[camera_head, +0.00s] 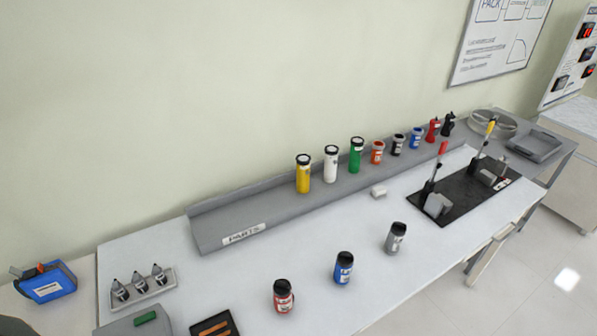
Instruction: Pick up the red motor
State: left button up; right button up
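A red cylinder with a black cap and a pale label (283,297) stands upright on the front part of the white table (330,235); it looks like the red motor. Similar blue (343,267) and grey (395,238) cylinders stand apart from it, further right and back. Another red part (433,130), with a different, narrower shape, stands on the grey parts shelf (215,230) at the back right. Neither of my grippers is in view.
Yellow (303,175), white (331,164) and green (356,155) cylinders and smaller parts stand on the shelf. A black fixture plate (465,198) lies at right. A tray of small bottles (143,290) and dark tray (215,327) are left. Table between shelf and cylinders is mostly clear.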

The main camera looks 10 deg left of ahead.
aim_at(282, 306)
jog(key=u, duration=0.5)
jog(key=i+j+u, duration=0.1)
jog(key=i+u, duration=0.15)
jog(key=i, duration=0.65)
